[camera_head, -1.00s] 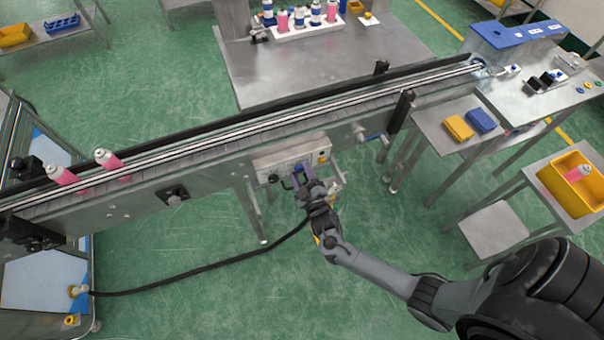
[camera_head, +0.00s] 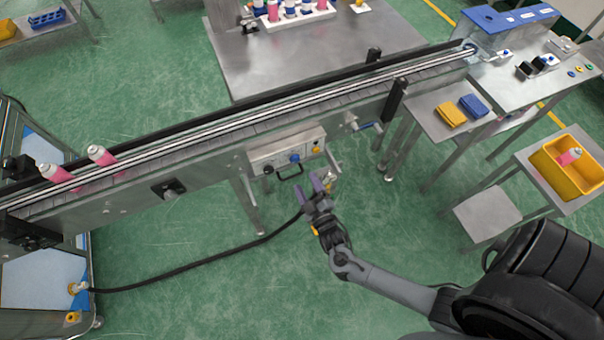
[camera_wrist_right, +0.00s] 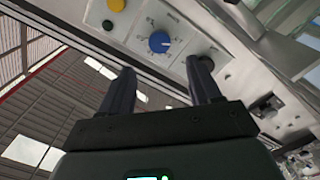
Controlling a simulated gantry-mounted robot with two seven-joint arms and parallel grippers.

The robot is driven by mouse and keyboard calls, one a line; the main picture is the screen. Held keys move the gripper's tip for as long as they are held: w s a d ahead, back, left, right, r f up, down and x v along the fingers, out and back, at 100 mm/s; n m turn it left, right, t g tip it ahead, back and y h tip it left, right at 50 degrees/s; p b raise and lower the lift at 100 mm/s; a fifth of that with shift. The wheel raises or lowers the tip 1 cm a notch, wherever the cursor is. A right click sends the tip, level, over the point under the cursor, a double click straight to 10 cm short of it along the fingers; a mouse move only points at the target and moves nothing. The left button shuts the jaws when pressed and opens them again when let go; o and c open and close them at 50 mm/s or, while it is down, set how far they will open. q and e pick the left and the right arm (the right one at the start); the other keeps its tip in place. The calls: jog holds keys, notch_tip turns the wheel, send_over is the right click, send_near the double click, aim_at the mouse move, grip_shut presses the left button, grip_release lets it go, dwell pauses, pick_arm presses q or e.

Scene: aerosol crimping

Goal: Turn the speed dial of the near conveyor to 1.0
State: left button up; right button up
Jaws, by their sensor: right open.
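The blue speed dial (camera_head: 295,158) sits on the front of the control box (camera_head: 270,155) under the near conveyor (camera_head: 220,133). It also shows in the right wrist view (camera_wrist_right: 160,42), with a white pointer mark and printed scale marks around it; the numbers are too small to read. My right gripper (camera_head: 318,182) is open and empty, a little below and in front of the box, apart from the dial. In the right wrist view its two fingers (camera_wrist_right: 165,88) point toward the panel, with the dial beyond the gap. My left gripper is not in view.
The box also carries a black knob (camera_head: 268,170), a dark handle (camera_head: 290,172) and a yellow button (camera_head: 316,149). A black hose (camera_head: 200,274) crosses the floor. The floor around my right forearm is clear.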

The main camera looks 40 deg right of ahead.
jog(key=shift+v, duration=1.1)
